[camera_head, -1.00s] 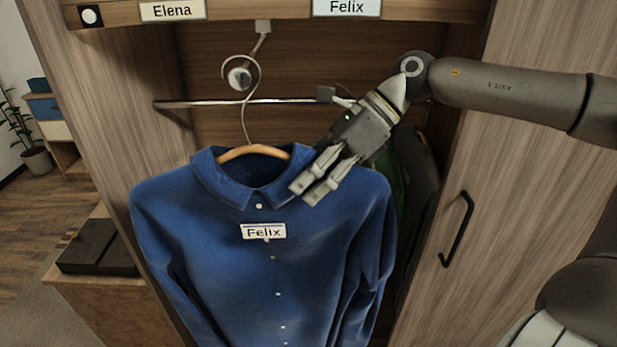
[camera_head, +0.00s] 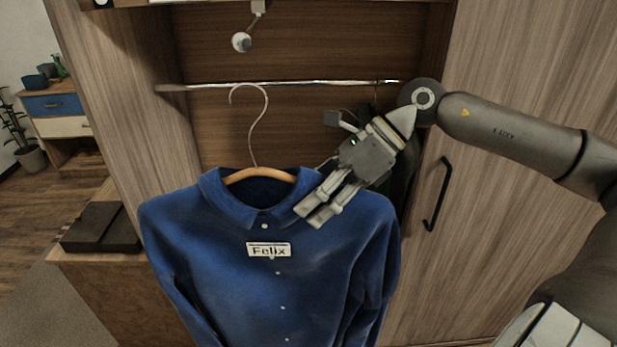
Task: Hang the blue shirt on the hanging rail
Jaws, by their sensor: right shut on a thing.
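The blue shirt (camera_head: 230,285) hangs on a wooden hanger (camera_head: 260,174) in front of the open wardrobe, with a "Felix" tag on its chest. The hanger's metal hook (camera_head: 255,125) rises from the collar, and its top overlaps the hanging rail (camera_head: 290,83) in the picture. I cannot tell whether the hook touches the rail or is in front of it. My right gripper (camera_head: 312,216) is shut on the shirt at its shoulder, to the right of the collar. What its fingertips grip beneath the cloth is hidden. My left gripper is not in view.
A white round fixture (camera_head: 241,42) hangs above the rail. A closed door with a black handle (camera_head: 437,194) stands at right. A dark box (camera_head: 102,228) lies on a low wooden unit at left. Dark garments partly show behind my right gripper.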

